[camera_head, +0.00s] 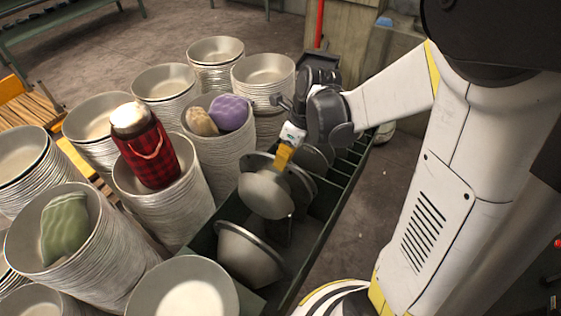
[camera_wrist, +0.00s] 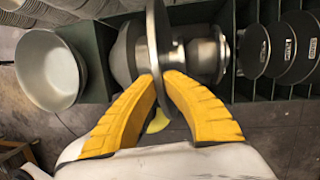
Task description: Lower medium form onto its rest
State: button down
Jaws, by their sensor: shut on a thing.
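The medium form, a grey metal dome with a flat rim (camera_head: 264,194), is held upright over the green slotted rack (camera_head: 325,232). My gripper (camera_head: 283,156) is shut on its upper rim with yellow fingers. In the wrist view the rim (camera_wrist: 157,40) stands edge-on between the two yellow fingertips (camera_wrist: 163,82). Other round metal parts sit close behind the held form. Whether the form touches its rest is hidden by the form itself.
A larger metal form (camera_head: 248,256) leans in the rack's near compartment. Several flat discs (camera_wrist: 297,47) stand in the slots at the far end. Tall stacks of metal bowls (camera_head: 178,200) crowd the rack's left side; one holds a red plaid flask (camera_head: 152,155).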

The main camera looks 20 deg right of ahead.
aim_at(281, 173)
jog(key=shift+a+f+m, duration=0.15)
jog(key=shift+f+m, duration=0.15)
jog(key=shift+f+b, duration=1.35)
jog(key=shift+f, duration=0.25)
jog(key=shift+s+a+f+y, duration=0.15)
jog(key=shift+y, duration=0.15)
jog(key=shift+f+b, duration=0.35)
jog(key=shift+b, duration=0.35)
